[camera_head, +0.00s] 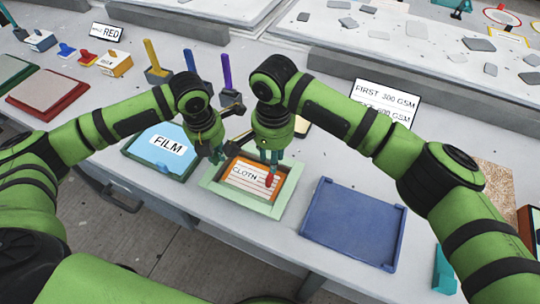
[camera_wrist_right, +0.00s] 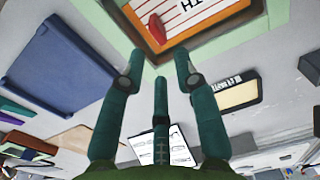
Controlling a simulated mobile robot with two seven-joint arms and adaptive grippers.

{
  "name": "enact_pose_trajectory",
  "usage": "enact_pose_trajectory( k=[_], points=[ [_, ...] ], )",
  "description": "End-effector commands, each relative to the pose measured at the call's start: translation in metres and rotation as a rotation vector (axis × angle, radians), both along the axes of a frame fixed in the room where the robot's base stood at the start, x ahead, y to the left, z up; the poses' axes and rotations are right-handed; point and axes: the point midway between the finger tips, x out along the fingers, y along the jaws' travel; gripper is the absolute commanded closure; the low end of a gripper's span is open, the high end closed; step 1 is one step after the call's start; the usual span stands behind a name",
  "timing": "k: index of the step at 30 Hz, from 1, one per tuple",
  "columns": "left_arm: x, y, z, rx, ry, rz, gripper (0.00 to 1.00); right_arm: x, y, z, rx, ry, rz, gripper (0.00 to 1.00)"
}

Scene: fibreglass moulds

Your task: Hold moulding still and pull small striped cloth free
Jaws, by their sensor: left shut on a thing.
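The moulding is a pale green square frame (camera_head: 239,208) with an orange inner border. The small striped cloth (camera_head: 253,181), white with thin lines and the word CLOTH, lies inside it. A red tab (camera_head: 270,180) stands at the cloth's right side; it also shows in the right wrist view (camera_wrist_right: 156,27). My left gripper (camera_head: 217,156) is shut on the moulding at its back left corner. My right gripper (camera_head: 272,158) is over the moulding's back edge, close to the tab. In the right wrist view its fingers (camera_wrist_right: 160,70) are spread and empty, apart from the tab.
A blue film tray (camera_head: 162,150) is left of the moulding and an empty dark blue tray (camera_head: 353,222) is to the right. A sign (camera_head: 384,100) stands behind the right arm. Upright coloured handles (camera_head: 190,62) are behind the left arm. The table's front edge is close.

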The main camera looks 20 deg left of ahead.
Motion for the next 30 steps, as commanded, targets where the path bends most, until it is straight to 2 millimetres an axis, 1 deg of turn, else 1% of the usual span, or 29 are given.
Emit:
enact_pose_trajectory(
  k=[2, 5, 8, 21, 27, 30],
  points=[
    [0.0, 0.0, 0.0, 0.0, -0.001, -0.001, 1.0, -0.006, 0.003, 0.0, -0.01, 0.011, -0.003, 0.69],
    [0.0, 0.0, 0.0, 0.0, 0.0, -0.001, 1.0, -0.008, 0.004, -0.005, -0.012, 0.017, -0.006, 0.69],
    [0.0, 0.0, 0.0, 0.0, 0.0, -0.001, 1.0, -0.008, 0.004, -0.014, -0.012, 0.018, -0.005, 0.69],
    [0.0, 0.0, 0.0, -0.001, -0.001, -0.001, 1.0, -0.008, 0.004, -0.065, -0.008, 0.019, -0.005, 0.69],
    [0.0, 0.0, 0.0, -0.001, 0.0, -0.001, 1.0, -0.008, 0.004, -0.08, -0.009, 0.017, -0.004, 0.69],
    [0.0, 0.0, 0.0, -0.001, -0.001, -0.001, 1.0, -0.007, 0.004, -0.083, -0.009, 0.015, -0.004, 0.69]
  ],
)
